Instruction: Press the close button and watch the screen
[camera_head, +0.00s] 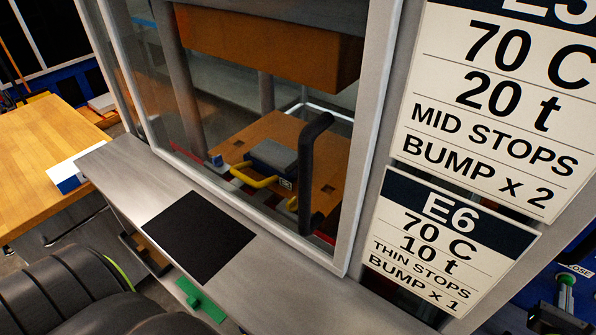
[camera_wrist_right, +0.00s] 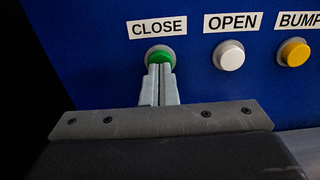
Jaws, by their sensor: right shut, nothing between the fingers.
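The close button (camera_wrist_right: 159,57) is round and green, on a blue panel under a CLOSE label in the right wrist view. My right gripper (camera_wrist_right: 160,70) is shut and empty, its fingertips at the button and covering its lower part. I cannot tell whether the button is pushed in. In the head view my right gripper (camera_head: 566,279) shows small at the lower right edge, by the blue panel. I cannot make out a screen in either view. My left gripper is not in view.
A white open button (camera_wrist_right: 229,56) and a yellow bump button (camera_wrist_right: 294,53) sit to the right. A glazed press door (camera_head: 352,150) and two cards, E5 (camera_head: 490,100) and E6 (camera_head: 448,240), fill the head view. A black mat (camera_head: 199,238) lies on a grey ledge.

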